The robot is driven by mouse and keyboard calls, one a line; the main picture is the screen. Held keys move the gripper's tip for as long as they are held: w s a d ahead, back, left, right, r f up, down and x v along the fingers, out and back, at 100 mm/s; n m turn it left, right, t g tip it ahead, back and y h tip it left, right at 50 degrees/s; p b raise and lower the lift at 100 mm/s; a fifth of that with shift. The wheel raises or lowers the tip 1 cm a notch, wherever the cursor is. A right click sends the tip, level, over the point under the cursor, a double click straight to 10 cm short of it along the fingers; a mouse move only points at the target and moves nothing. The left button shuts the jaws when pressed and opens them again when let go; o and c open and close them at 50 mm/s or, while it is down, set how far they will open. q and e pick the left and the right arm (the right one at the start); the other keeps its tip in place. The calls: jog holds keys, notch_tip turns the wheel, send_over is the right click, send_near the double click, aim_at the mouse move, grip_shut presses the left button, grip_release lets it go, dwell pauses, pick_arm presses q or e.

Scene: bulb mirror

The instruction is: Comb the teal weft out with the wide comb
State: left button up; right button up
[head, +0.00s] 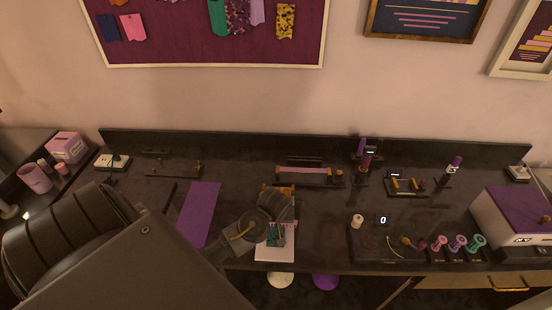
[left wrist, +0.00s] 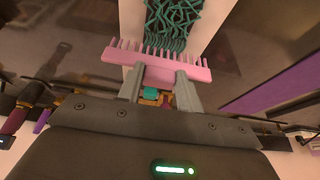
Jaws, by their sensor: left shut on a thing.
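The teal weft (left wrist: 174,22) is a wavy bundle of strands on a pale board (left wrist: 208,18) in the left wrist view. In the head view the teal weft (head: 283,238) lies on the same white board (head: 274,254) at the table's front edge. My left gripper (left wrist: 160,72) is shut on the pink wide comb (left wrist: 118,62). The comb's teeth point towards the weft and overlap its near end; I cannot tell how deep they reach. In the head view my left gripper (head: 280,222) is over the board and mostly hides the comb. My right gripper is not in view.
A purple mat (head: 200,213) lies left of the board. A black stand with a small display (head: 383,220) and several coloured spools (head: 457,243) are to the right. A purple-topped white box (head: 515,215) stands far right. A low rack (head: 308,176) stands behind my gripper.

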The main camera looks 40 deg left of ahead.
pick_arm(q)
jog(key=shift+s+d, duration=0.55)
jog(key=shift+s, duration=0.2)
jog(key=shift+s, duration=0.1)
jog(key=shift+s+d+r, duration=0.1)
jog(key=shift+s+d, duration=0.65)
jog(key=shift+s, duration=0.15)
jog(key=shift+s+d, duration=0.75)
jog(key=shift+s, duration=0.25)
jog(key=shift+r, duration=0.65)
